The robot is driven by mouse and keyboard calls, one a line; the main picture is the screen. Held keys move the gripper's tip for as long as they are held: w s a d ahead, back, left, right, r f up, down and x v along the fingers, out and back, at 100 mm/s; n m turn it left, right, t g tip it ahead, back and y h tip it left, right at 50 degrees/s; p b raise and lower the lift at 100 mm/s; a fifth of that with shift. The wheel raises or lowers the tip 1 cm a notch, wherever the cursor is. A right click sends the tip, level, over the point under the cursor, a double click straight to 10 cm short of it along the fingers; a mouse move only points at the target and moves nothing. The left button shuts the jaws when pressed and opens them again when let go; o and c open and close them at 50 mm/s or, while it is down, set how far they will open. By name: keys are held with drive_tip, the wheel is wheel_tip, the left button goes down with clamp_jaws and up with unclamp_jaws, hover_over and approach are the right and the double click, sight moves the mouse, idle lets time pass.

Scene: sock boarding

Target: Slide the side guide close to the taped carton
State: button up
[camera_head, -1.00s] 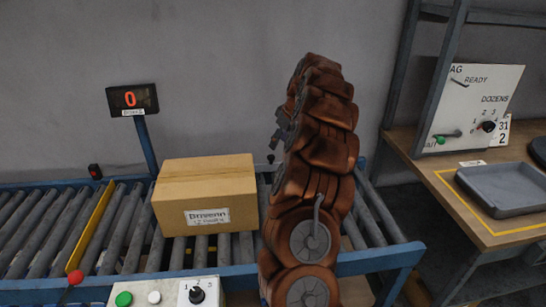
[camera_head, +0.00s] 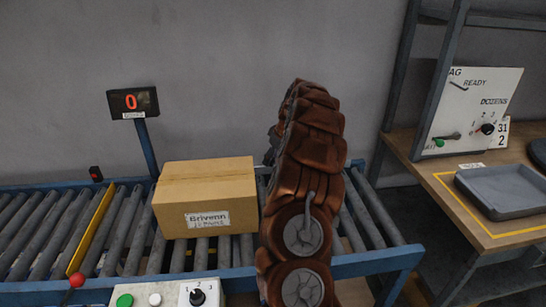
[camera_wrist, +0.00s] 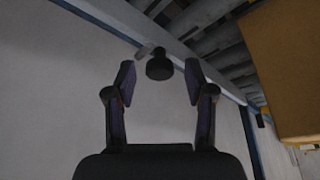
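The taped carton (camera_head: 208,197) sits on the rollers, its label facing me; its brown side also shows at the upper right of the wrist view (camera_wrist: 290,65). My gripper (camera_wrist: 158,80) is open, its two dark fingers apart with a black knob (camera_wrist: 159,66) between and beyond them. The knob joins a grey bar, perhaps part of the side guide; I cannot tell for sure. I cannot tell whether the fingers touch it. In the head view my copper arm hides most of the gripper, just right of the carton.
A yellow bar (camera_head: 92,231) crosses the rollers left of the carton, with bare rollers between. A display reading 0 (camera_head: 133,102) stands behind. A control box (camera_head: 170,294) is at the front edge. A bench with a grey tray (camera_head: 503,190) is at the right.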

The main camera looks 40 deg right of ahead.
clamp_jaws()
idle(0.3)
